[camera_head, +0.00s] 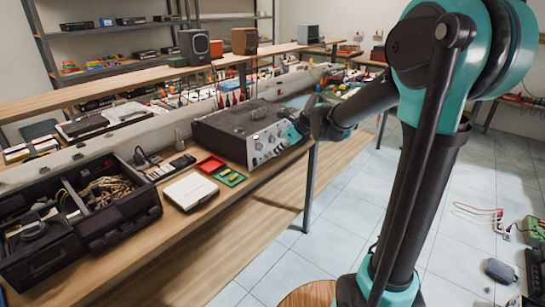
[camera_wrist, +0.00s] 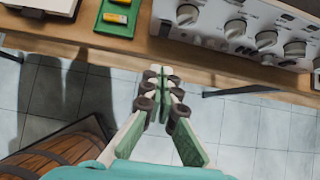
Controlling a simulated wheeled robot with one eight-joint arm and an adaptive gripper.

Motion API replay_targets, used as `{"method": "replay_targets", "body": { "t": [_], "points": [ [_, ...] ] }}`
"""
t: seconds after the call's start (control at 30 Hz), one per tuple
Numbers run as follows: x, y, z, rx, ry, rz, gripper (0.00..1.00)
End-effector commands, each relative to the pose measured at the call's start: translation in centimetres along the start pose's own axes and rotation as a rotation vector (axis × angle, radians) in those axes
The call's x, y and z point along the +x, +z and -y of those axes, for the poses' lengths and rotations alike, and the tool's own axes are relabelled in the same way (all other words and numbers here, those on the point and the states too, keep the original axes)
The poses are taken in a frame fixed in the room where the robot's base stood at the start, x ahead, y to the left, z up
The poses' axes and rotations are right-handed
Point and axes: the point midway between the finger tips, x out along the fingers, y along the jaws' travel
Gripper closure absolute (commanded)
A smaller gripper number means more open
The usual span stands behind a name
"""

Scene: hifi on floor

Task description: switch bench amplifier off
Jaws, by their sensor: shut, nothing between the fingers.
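The bench amplifier (camera_head: 238,122) is a dark box with a silver front panel, standing on the wooden bench. In the wrist view its panel (camera_wrist: 212,24) fills the top right, with a row of round knobs. I cannot tell which control is the power switch or how it is set. My gripper (camera_wrist: 168,76) is shut and empty.
A green tray with yellow batteries (camera_head: 230,177), a red tray (camera_head: 211,164) and a white box (camera_head: 190,191) lie left of the amplifier. An open black toolbox (camera_head: 120,205) is further left. A wooden barrel (camera_wrist: 55,155) stands below. The tiled floor in front is mostly clear.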

Motion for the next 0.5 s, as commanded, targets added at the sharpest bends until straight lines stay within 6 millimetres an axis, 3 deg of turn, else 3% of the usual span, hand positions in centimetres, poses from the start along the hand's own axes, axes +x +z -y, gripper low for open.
{"method": "replay_targets", "body": {
  "t": [0.2, 0.5],
  "points": [
    [-1.28, -0.02, -0.02, -0.001, 0.0, 0.0, 1.0],
    [-1.33, 0.0, -0.02, -0.001, 0.0, 0.0, 1.0]
  ]
}}
